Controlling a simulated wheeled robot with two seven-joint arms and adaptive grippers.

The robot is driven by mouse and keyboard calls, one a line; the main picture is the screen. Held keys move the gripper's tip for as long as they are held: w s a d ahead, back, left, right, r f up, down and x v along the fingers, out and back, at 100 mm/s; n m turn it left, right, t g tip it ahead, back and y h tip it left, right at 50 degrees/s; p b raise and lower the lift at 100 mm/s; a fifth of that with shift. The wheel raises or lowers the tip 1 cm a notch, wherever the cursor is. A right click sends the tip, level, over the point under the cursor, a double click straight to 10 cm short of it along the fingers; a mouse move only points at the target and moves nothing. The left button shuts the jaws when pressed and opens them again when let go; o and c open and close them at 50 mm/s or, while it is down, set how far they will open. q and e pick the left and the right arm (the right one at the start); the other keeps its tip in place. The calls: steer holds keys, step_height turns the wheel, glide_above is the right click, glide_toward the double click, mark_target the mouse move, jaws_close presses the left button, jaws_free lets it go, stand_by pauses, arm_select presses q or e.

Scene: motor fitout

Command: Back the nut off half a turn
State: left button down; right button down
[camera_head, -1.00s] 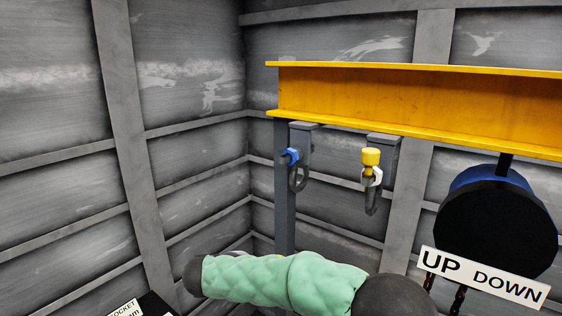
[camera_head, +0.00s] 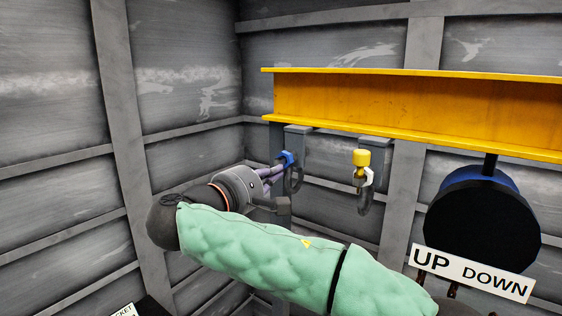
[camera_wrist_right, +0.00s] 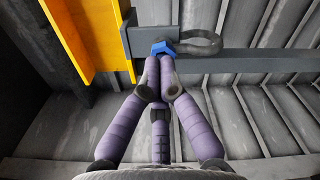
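The blue nut (camera_head: 287,158) sits on the left grey bracket under the yellow beam, beside a dark shackle (camera_head: 296,180). It also shows at the top of the right wrist view (camera_wrist_right: 165,48). My right gripper (camera_head: 277,168) comes in from the lower left, its purple fingers reaching to the nut. In the right wrist view the fingertips (camera_wrist_right: 161,64) are drawn close together at the nut's near edge and hide part of it. I cannot tell whether they clamp it. My left gripper is out of view.
A second bracket to the right carries a yellow-capped fitting (camera_head: 361,160) and a hook-like shackle. The yellow beam (camera_head: 400,105) runs overhead. A dark hoist drum (camera_head: 482,222) and an UP/DOWN sign (camera_head: 471,272) are at the right. Ribbed grey walls stand close behind.

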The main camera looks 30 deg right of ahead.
steer(key=x, duration=0.7)
steer(key=shift+w, duration=0.1)
stand_by(1.0)
steer(key=shift+w+a+r+p, duration=0.2)
steer(key=shift+r+p, duration=0.4)
steer(key=shift+p, duration=0.35)
steer(key=shift+w+a+r+p, duration=0.1)
steer(key=shift+w+r+p, duration=0.5)
steer(key=shift+p, duration=0.3)
steer(key=shift+s+r, duration=0.1)
glide_toward(289, 158)
steer(key=shift+d+r, duration=1.1)
steer(key=shift+r, duration=0.15)
steer(key=shift+f, duration=0.1)
